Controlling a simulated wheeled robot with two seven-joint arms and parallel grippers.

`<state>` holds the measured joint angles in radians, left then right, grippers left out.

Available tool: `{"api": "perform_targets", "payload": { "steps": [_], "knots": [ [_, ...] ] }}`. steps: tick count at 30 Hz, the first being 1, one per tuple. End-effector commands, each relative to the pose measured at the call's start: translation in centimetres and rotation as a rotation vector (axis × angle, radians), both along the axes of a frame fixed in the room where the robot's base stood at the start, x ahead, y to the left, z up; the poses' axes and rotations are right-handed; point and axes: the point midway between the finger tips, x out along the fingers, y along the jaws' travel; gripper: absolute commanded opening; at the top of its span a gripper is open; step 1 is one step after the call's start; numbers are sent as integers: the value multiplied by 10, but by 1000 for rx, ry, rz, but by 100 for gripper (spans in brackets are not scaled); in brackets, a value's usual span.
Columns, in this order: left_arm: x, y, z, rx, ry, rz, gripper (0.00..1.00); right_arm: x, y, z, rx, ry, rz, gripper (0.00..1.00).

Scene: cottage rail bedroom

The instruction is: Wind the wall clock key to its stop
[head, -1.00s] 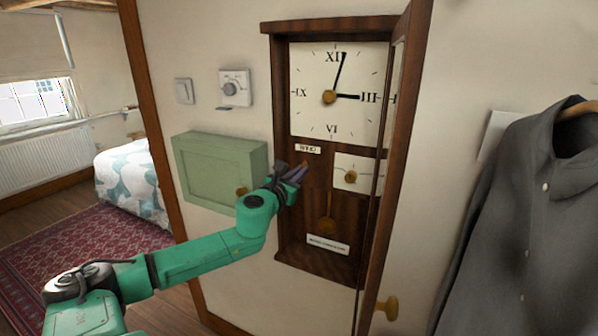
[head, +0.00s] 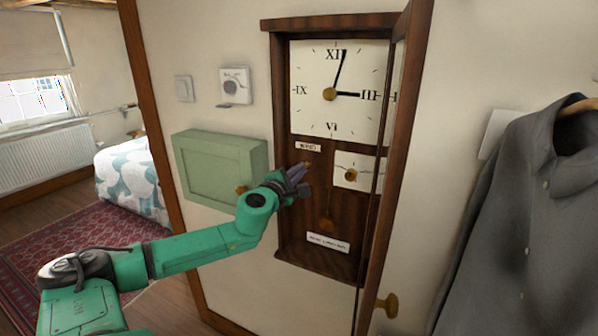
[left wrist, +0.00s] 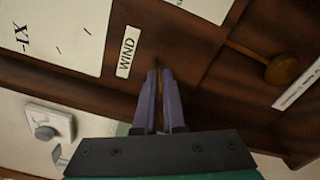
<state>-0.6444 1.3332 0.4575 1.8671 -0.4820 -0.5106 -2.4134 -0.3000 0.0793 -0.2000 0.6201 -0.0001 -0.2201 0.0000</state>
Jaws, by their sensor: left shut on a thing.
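The wall clock (head: 284,140) hangs on the pale wall with its dark wooden case open. Its white face (head: 312,70) has a small "WIND" label (left wrist: 127,51) below it. The brass winding key (left wrist: 158,66) is just below the label, mostly hidden by the fingers. My left gripper (head: 304,170) reaches it from the lower left. Its purple fingers (left wrist: 157,78) are shut on the key in the left wrist view. My right gripper is not in view.
The clock's door (head: 400,120) stands open on the right. A green wall box (head: 215,170) is close to my left forearm. A thermostat (head: 235,86) and switch (head: 184,89) are above it. A grey shirt (head: 510,200) hangs at the right.

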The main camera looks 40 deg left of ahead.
Motion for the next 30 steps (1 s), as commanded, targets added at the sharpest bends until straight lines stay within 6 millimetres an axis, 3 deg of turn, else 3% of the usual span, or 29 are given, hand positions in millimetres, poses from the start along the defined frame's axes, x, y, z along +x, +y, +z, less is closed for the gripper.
{"api": "perform_targets", "payload": {
  "steps": [12, 30],
  "knots": [
    [0, 0, -1, 227, 74, -2, 0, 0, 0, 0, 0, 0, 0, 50],
    [0, -1, -1, 269, 88, -2, 0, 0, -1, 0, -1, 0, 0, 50]
  ]
}}
